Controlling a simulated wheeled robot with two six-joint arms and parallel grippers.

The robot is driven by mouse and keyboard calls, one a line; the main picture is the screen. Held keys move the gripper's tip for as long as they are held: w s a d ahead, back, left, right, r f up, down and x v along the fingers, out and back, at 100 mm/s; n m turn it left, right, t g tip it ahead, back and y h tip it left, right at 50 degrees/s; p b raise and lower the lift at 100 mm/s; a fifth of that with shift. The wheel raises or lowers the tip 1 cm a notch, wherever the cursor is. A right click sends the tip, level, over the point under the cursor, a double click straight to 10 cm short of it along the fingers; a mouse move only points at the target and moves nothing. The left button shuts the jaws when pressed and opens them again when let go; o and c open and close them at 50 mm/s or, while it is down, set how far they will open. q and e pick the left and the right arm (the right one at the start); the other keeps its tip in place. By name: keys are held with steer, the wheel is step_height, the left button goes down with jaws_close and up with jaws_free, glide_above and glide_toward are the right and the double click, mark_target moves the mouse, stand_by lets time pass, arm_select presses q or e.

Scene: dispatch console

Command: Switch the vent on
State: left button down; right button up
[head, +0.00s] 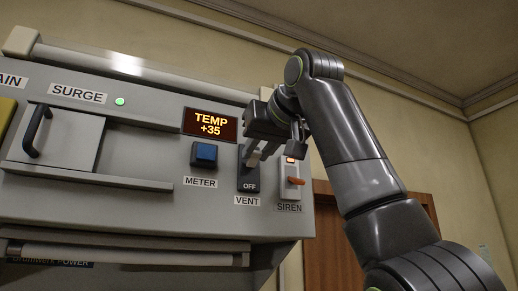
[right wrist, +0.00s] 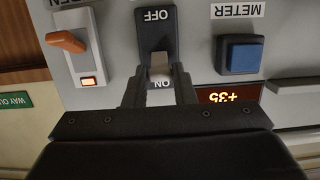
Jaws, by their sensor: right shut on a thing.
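The vent switch (head: 247,174) is a dark plate on the grey console front, above the VENT label. In the head view its OFF mark shows below and my gripper covers its upper part. In the right wrist view, which is upside down, the switch (right wrist: 156,28) shows OFF and ON marks. Its pale lever (right wrist: 160,66) stands out between my fingertips, on the ON side of the plate in this view; its exact tilt is hard to tell. My right gripper (head: 261,154) is shut on the lever, a finger on each side. My left gripper is out of view.
The siren switch (head: 292,182) with an orange lever and lit lamp sits close right of the vent. The blue meter button (head: 204,155) is to the left, under the TEMP +35 display (head: 210,124).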

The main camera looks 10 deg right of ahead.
steer(key=o, duration=1)
steer(key=shift+s+d+b, duration=0.15)
steer(key=shift+s+b, duration=0.15)
steer(key=shift+s, duration=0.1)
steer(key=b+v, duration=0.4)
steer(key=v, duration=1.2)
steer(key=shift+s+d+r, duration=0.1)
steer(key=shift+s, duration=0.15)
